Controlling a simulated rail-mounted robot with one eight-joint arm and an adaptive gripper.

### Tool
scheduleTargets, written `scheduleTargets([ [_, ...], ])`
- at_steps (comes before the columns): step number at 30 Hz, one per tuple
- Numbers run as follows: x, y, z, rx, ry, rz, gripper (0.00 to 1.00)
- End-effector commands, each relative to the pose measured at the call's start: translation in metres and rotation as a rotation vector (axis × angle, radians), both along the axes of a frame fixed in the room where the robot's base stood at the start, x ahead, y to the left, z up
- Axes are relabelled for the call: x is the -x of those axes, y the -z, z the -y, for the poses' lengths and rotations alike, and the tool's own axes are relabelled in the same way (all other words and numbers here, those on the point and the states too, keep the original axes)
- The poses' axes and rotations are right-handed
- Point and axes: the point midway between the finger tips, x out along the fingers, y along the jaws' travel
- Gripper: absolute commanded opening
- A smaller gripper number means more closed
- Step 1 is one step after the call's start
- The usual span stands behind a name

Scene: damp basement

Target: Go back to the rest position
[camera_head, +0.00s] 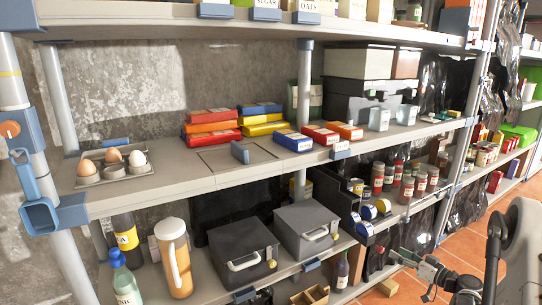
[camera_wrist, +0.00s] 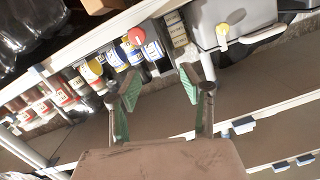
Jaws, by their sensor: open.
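My gripper (camera_head: 408,276) is low at the right of the head view, in front of the shelf rack and over the orange tiled floor. Its fingers are spread and nothing is between them. In the wrist view my gripper (camera_wrist: 161,84) also shows open, with green pads on the inner finger faces. The shelf edge with jars and cans shows beyond the fingertips there. I see no contact between the fingers and the shelf.
The shelf rack's middle board (camera_head: 160,183) carries an egg tray (camera_head: 114,176) and coloured boxes. Below stand two grey boxes (camera_head: 243,252) (camera_head: 307,230), a jug (camera_head: 174,258) and several jars (camera_head: 407,188). Orange floor (camera_head: 466,228) lies open at the right.

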Motion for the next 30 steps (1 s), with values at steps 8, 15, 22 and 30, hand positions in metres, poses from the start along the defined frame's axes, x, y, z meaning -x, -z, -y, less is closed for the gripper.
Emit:
scheduleTargets([
  [8,-0.01,-0.07,-0.054,0.018,-0.024,-0.166,0.41],
  [15,0.001,-0.123,-0.102,0.044,-0.025,-0.299,0.41],
  [22,0.026,-0.167,-0.147,0.078,-0.013,-0.416,0.41],
  [30,0.071,-0.21,-0.195,0.128,0.018,-0.532,0.41],
])
